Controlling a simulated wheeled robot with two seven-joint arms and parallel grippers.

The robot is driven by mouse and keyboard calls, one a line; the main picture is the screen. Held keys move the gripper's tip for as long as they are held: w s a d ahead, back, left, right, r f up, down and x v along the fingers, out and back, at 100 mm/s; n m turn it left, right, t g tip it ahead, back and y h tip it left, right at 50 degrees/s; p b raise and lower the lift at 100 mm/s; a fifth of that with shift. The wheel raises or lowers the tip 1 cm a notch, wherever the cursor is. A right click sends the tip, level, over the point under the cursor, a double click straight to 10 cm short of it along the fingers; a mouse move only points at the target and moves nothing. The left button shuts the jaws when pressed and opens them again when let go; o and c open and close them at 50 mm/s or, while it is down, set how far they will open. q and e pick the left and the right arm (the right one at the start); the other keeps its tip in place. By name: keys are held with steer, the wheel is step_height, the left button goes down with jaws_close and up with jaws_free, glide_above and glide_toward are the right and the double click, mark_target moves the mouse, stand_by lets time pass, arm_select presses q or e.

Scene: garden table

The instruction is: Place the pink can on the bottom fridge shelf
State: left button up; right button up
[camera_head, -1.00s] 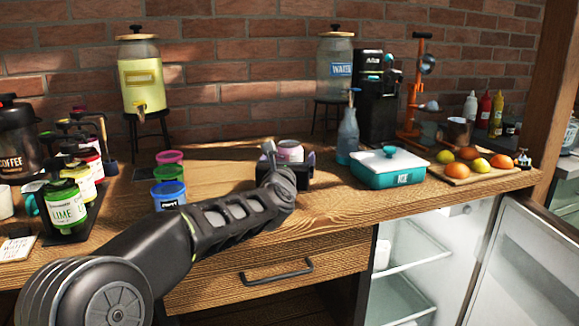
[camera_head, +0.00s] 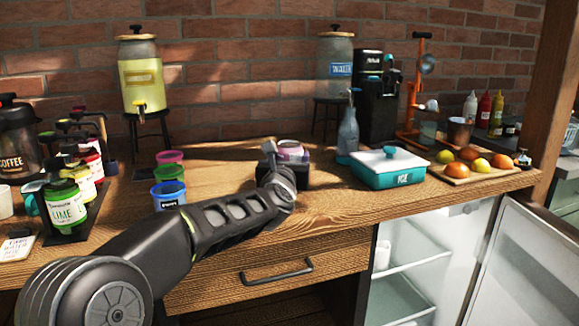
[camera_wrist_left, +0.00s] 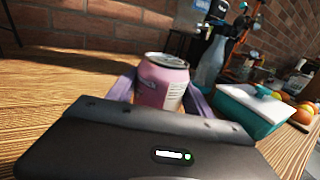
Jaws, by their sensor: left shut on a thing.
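The pink can (camera_wrist_left: 160,82) stands upright between the two fingers of my left gripper (camera_wrist_left: 165,92) in the left wrist view. In the head view only the top of the can (camera_head: 291,152) shows above my left gripper (camera_head: 287,160), which is shut on it over the wooden counter. I cannot tell whether the can touches the counter. The fridge (camera_head: 462,225) stands open below the counter on the right. Its glass shelves (camera_head: 410,255) show in part; the lowest part is cut off by the frame. My right gripper is not in view.
A teal ice box (camera_head: 388,172) with a white lid sits right of the can, with a blue bottle (camera_head: 348,133) behind. A fruit board (camera_head: 485,173) lies farther right. Colored cups (camera_head: 168,180) stand left. The open fridge door (camera_head: 530,265) is at the lower right.

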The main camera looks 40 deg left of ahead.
arm_select(q)
jaws_close()
